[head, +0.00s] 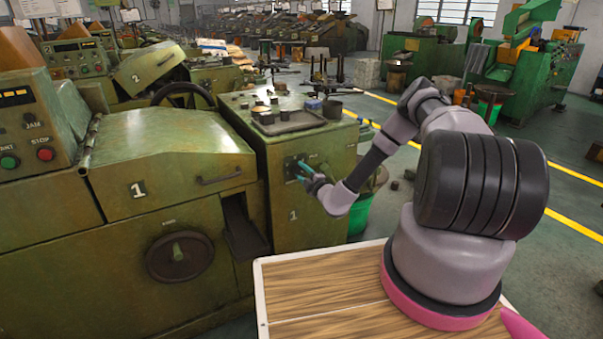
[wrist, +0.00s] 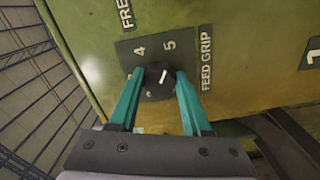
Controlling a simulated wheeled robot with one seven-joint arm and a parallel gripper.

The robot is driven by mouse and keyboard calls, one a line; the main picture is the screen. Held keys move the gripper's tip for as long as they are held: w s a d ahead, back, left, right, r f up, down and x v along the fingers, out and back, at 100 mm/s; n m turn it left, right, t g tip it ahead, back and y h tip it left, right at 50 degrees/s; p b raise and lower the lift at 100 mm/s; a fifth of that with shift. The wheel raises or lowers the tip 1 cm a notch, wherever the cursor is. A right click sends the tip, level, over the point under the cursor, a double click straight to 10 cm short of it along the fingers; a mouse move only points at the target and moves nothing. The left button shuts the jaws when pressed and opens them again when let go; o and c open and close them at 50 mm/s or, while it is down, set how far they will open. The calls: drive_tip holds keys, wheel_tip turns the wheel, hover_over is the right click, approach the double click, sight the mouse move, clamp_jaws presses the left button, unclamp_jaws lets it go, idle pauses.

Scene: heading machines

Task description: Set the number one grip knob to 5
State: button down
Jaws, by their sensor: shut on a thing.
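The number one grip knob (wrist: 158,80) is a dark round knob on a dark plate lettered FEED GRIP, on the green machine front. Its white pointer line slants up and right, roughly toward the 5 in the wrist view; a 4 stands to the left. My gripper (wrist: 157,77) has its two teal fingers on either side of the knob, shut on it. In the head view my gripper (head: 304,171) is at the small dark plate on the front of the cabinet (head: 290,218) marked 1, and the knob is too small to make out there.
The green number one machine (head: 165,165) with a handwheel (head: 180,256) stands left of the cabinet. A chute (head: 243,230) opens between them. A green bucket (head: 360,215) stands behind my forearm. Floor is open to the right.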

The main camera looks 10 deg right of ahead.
drive_tip(key=shift+s+f, duration=0.1)
drive_tip(key=shift+c, duration=1.8)
unclamp_jaws()
drive_tip(key=v, duration=1)
drive_tip(key=shift+s+d, duration=0.15)
drive_tip(key=shift+s, duration=0.2)
